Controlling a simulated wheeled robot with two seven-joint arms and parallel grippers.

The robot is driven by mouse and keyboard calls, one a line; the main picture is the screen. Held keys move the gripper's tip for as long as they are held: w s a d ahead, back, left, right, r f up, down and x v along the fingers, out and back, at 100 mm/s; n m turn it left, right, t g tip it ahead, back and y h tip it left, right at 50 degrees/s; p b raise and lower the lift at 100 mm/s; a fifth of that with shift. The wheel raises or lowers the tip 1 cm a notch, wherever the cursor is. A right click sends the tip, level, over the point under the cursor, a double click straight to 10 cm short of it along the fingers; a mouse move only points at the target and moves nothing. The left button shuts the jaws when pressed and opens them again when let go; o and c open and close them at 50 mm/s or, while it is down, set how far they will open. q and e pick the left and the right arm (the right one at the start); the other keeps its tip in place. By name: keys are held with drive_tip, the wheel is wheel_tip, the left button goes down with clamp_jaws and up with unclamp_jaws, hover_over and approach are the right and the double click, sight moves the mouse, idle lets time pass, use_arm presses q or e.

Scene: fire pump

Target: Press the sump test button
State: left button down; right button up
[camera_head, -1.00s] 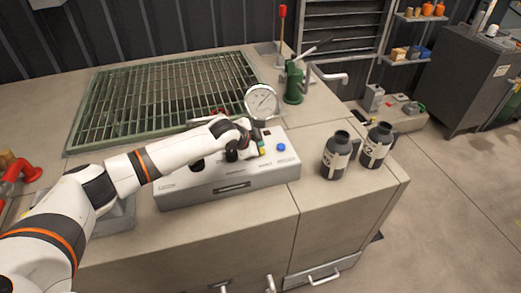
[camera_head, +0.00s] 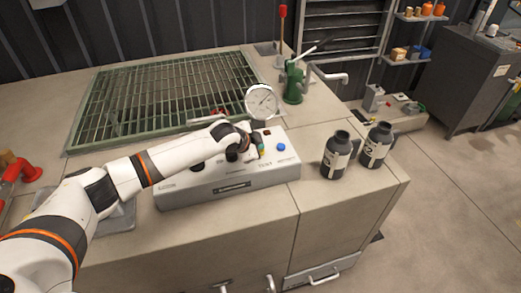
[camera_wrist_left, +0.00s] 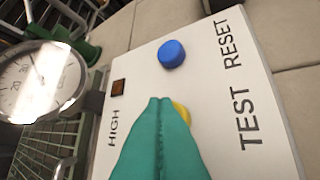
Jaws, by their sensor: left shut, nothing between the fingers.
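The yellow button (camera_wrist_left: 183,112) marked TEST sits on the white control box (camera_head: 230,183). In the left wrist view it is partly hidden behind my teal fingertips. My left gripper (camera_wrist_left: 160,104) is shut and empty, with its fingertips over or beside this button; I cannot tell whether they touch it. In the head view the left gripper (camera_head: 260,149) is over the right part of the box. A blue button (camera_wrist_left: 171,54) marked RESET is beside the TEST button, and also shows in the head view (camera_head: 281,147). My right gripper is not in view.
A round gauge (camera_head: 261,102) stands behind the box, close to my gripper. A square indicator (camera_wrist_left: 118,88) marked HIGH is on the panel. Two dark bottles (camera_head: 337,157) (camera_head: 376,146) stand right of the box. A green hand pump (camera_head: 294,82) and a grating (camera_head: 165,95) are behind.

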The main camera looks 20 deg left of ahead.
use_arm(q)
drive_tip(key=shift+f, duration=0.45)
drive_tip(key=shift+r, duration=0.1)
idle(0.4)
drive_tip(key=shift+r+p, duration=0.85)
wheel_tip(320, 180, up, 5)
drive_tip(key=p, duration=0.5)
drive_tip(key=shift+r, duration=0.1)
idle(0.4)
